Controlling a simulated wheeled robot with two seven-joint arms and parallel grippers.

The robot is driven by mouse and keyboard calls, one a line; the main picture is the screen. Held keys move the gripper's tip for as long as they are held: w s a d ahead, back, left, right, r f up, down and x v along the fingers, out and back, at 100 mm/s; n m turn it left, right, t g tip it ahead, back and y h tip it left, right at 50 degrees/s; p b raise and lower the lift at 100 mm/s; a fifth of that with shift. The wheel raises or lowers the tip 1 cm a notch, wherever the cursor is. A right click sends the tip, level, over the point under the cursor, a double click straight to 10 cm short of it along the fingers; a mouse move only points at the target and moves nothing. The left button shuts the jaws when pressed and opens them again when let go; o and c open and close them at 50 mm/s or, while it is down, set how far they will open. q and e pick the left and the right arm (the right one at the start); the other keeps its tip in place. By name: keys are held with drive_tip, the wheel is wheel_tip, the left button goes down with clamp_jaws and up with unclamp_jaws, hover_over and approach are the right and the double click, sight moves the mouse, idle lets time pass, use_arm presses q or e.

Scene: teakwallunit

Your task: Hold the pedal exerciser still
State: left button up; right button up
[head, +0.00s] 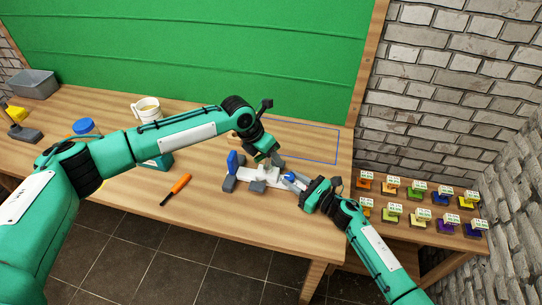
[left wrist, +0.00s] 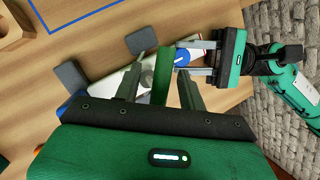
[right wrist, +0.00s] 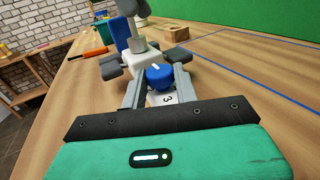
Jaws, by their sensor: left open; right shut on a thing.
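The pedal exerciser (head: 265,173) stands on the wooden bench, with a white body, grey feet and an upright blue part at its left. Its white body also shows in the right wrist view (right wrist: 139,61). My right gripper (head: 297,182) is shut on the exerciser's blue knob (right wrist: 158,77) at its right end. The knob also shows in the left wrist view (left wrist: 182,57). My left gripper (head: 264,154) is open above the exerciser. In the left wrist view a green strip (left wrist: 164,72) shows between its fingers; I cannot tell what it is. My left gripper hides part of the exerciser.
An orange-handled screwdriver (head: 177,188) lies near the bench's front edge. A mug (head: 147,108) and a grey bin (head: 34,84) stand further left. A blue outline (head: 337,145) marks clear bench behind the exerciser. Several coloured blocks (head: 445,224) fill a lower side table at right.

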use_arm(q)
drive_tip(key=d+r+v, duration=0.1)
drive_tip(key=d+v, duration=0.1)
drive_tip(key=v, duration=1.5)
drive_tip(key=shift+w+d+r, duration=0.2)
drive_tip(key=shift+w+d, duration=0.05)
drive_tip(key=shift+w, duration=0.1)
drive_tip(key=shift+o, duration=0.3)
